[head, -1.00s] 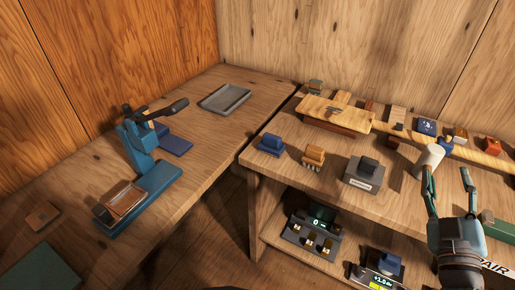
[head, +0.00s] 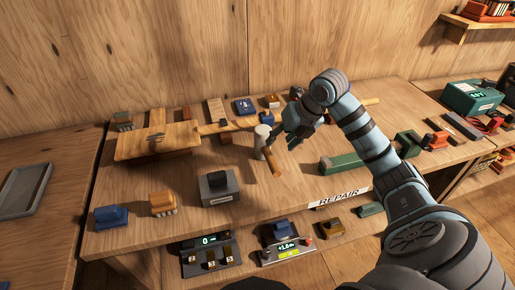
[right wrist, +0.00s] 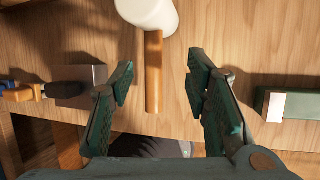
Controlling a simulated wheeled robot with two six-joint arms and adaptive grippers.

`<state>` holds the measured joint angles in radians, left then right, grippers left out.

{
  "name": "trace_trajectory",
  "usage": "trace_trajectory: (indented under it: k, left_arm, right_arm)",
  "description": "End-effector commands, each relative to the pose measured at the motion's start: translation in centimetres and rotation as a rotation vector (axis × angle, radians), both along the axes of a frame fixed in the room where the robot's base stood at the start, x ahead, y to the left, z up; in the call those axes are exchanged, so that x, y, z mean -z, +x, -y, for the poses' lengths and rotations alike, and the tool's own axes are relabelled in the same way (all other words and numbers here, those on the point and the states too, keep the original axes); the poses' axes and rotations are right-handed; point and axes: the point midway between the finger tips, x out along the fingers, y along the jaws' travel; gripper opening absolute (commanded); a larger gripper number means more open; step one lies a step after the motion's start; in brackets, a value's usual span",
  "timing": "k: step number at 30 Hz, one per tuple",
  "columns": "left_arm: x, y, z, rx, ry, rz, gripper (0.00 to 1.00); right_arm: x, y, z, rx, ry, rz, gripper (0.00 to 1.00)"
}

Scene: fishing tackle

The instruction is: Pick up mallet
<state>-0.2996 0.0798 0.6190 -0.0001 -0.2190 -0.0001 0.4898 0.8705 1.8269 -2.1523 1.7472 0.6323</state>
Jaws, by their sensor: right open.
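The mallet (head: 273,162) has a pale cylindrical head and a brown wooden handle. It is on the workbench, right of the middle, with its handle pointing to the front. In the right wrist view its handle (right wrist: 154,75) runs between my open fingers and touches neither visibly, and its white head (right wrist: 148,12) is beyond the fingertips at the top edge. My right gripper (head: 287,138) is open and empty, just right of the mallet in the head view; the fingertips also show in the right wrist view (right wrist: 161,80). My left gripper is not in view.
A grey block (head: 219,190) with a black top stands left of the mallet. A green vise-like tool (head: 345,162) is to its right. A wooden board (head: 158,142) and a long rod (head: 228,127) lie behind. Bare bench surrounds the mallet's front.

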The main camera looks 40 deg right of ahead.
Motion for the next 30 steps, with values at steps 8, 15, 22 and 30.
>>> trace_trajectory:
  k: [8, 15, 22, 30]
  left_arm:
    - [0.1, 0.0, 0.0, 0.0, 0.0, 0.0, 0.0]
    - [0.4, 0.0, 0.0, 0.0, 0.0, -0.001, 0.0]
    - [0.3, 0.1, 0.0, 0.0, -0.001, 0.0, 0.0]
    - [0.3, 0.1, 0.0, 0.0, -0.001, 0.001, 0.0]
  right_arm:
    - [3.8, 1.9, -1.5, -0.006, 0.005, 0.0, 0.43]
    - [6.2, 3.1, -1.8, -0.006, 0.001, 0.001, 0.43]
    - [6.1, 3.1, -1.8, -0.006, 0.0, 0.002, 0.28]
    - [6.1, 3.1, -1.8, -0.006, 0.0, 0.003, 0.0]
